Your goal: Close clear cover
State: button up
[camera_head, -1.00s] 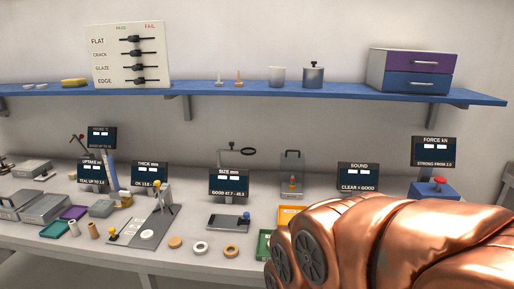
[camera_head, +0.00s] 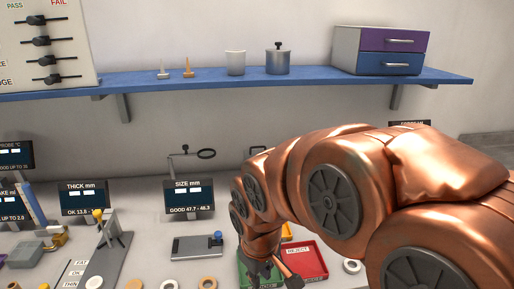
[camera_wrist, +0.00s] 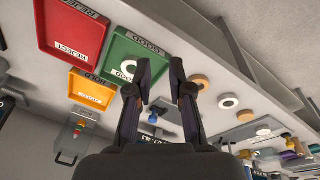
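The clear cover (camera_wrist: 68,158) appears to be the see-through hinged part with a dark handle on a small grey test stand (camera_wrist: 79,136), at the lower left in the wrist view. In the head view, only what looks like its top edge (camera_head: 257,150) shows above my arm, and the rest is hidden. The cover seems to stand raised, but its exact angle is unclear. My gripper (camera_wrist: 160,85) is open and empty, with a gap between its fingers. It also shows in the head view (camera_head: 272,272), over the sorting trays and apart from the cover.
Green (camera_wrist: 137,53), red (camera_wrist: 72,28) and orange (camera_wrist: 91,92) trays lie near my gripper. Rings, a size gauge (camera_head: 197,247) and display screens (camera_head: 189,198) crowd the bench. A blue shelf (camera_head: 210,82) runs above the bench with a drawer box (camera_head: 384,50) on it.

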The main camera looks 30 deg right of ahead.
jog(key=shift+w+d+r+n+t+y+p, duration=0.2)
jog(key=shift+w+d+r+n+t, duration=0.3)
jog(key=shift+w+d+n+t, duration=5.25)
jog(key=shift+w+d+r+m+g+y+p, duration=0.15)
jog(key=shift+w+d+r+m+g+p, duration=0.35)
jog(key=shift+w+d, duration=6.15)
jog(key=shift+w+d+r+n+t+y+p, duration=0.15)
jog(key=shift+w+d+r+n+t, duration=1.65)
jog(key=shift+w, duration=9.45)
jog(key=shift+a+f+n+t, duration=0.35)
jog(key=shift+f+t, duration=0.2)
jog(key=shift+f, duration=0.1)
jog(key=shift+a+f+n+t, duration=0.3)
jog(key=shift+f+t, duration=0.2)
jog(key=shift+f, duration=0.1)
jog(key=shift+c, duration=0.4)
grip_shut()
